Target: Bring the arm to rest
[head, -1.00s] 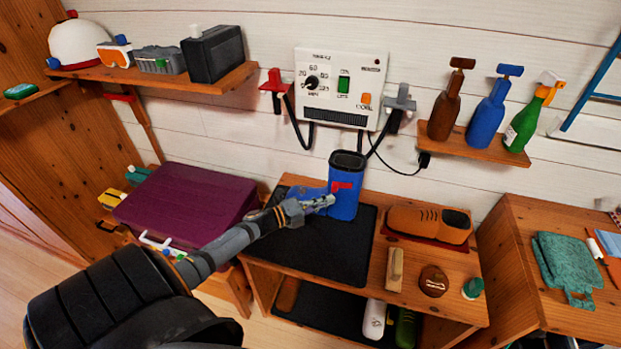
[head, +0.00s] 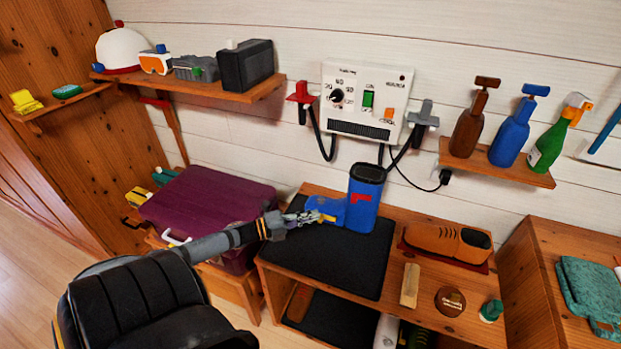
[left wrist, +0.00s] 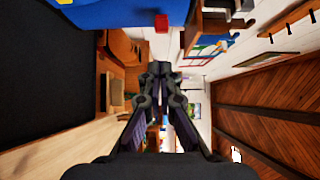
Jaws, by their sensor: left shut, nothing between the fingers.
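My left gripper (head: 322,216) reaches in from the left over the black mat (head: 345,258). Its fingers are closed with nothing between them; they also show together in the left wrist view (left wrist: 160,72). In the head view its tips overlap the low toe part of a blue boot-like item (head: 363,198) with a dark top and a red mark. Whether they touch it I cannot tell. A blue surface (left wrist: 120,12) with a red block fills the top of the left wrist view, close beside the fingers. My right gripper is not in view.
The mat lies on a wooden bench (head: 385,302) with an orange shoe (head: 440,238), a wooden block and small round items. A purple case (head: 205,205) stands left of it. A wall unit (head: 365,100) with hanging cables is behind. Shelves flank it, one holding three bottles.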

